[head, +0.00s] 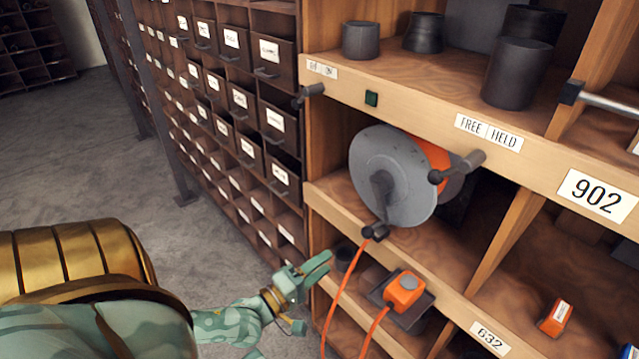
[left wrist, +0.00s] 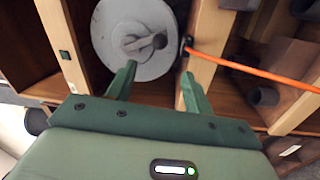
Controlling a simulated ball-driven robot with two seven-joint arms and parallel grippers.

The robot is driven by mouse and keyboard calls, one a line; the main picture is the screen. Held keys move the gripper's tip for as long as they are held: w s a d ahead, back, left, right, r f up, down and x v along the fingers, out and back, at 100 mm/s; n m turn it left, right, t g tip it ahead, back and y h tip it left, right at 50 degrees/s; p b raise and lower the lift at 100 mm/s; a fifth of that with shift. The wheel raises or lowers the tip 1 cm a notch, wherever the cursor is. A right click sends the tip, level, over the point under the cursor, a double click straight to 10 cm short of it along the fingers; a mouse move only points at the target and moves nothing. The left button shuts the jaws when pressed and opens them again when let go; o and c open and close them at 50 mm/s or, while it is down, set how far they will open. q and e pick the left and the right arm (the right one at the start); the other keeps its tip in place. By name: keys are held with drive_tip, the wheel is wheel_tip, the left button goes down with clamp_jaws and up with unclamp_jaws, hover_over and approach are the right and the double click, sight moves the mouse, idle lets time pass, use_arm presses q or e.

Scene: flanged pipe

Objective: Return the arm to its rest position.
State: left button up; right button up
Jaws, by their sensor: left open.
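My left gripper (head: 320,266) is at the end of my green arm, low in front of the shelf, below and left of the grey cable reel (head: 385,178). In the left wrist view its two green fingers (left wrist: 158,72) stand apart with nothing between them. The reel's grey disc (left wrist: 133,35) shows beyond the fingertips, and I see no contact. My right gripper is in neither view.
Orange cable (head: 346,290) hangs from the reel close to the gripper's right. An orange box (head: 404,290) sits on the lower shelf. Pegs (head: 458,166) stick out from the wooden shelf front. Labelled drawers (head: 278,120) stand left; open grey floor (head: 110,170) lies beyond.

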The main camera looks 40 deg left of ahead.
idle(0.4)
use_arm(q)
drive_tip(key=s+a+f+m+g+y+b, duration=0.15)
drive_tip(key=s+f+m+g, duration=0.4)
drive_tip(key=f, duration=0.75)
drive_tip(key=s+a+f+m+g+b, duration=0.1)
drive_tip(key=s+f+m+g+b, duration=0.2)
drive_tip(key=s+f+m, duration=0.7)
drive_tip(key=s+a+f+m+g+y+b, duration=0.15)
drive_tip(key=s+f+g, duration=0.35)
drive_tip(key=f, duration=1.1)
drive_tip(key=s+d+f+m+g+b, duration=0.2)
drive_tip(key=s+d+f+g+b, duration=0.15)
drive_tip(key=s+f, duration=0.6)
drive_tip(key=s+d+f+g+b, duration=0.1)
drive_tip(key=s+d+f+b, duration=0.2)
drive_tip(key=d, duration=0.7)
drive_tip(key=shift+s+f+h+b, duration=0.3)
drive_tip(key=shift+s+f+b, duration=0.1)
drive_tip(key=shift+s+f, duration=0.4)
drive_tip(key=shift+w+f, duration=0.1)
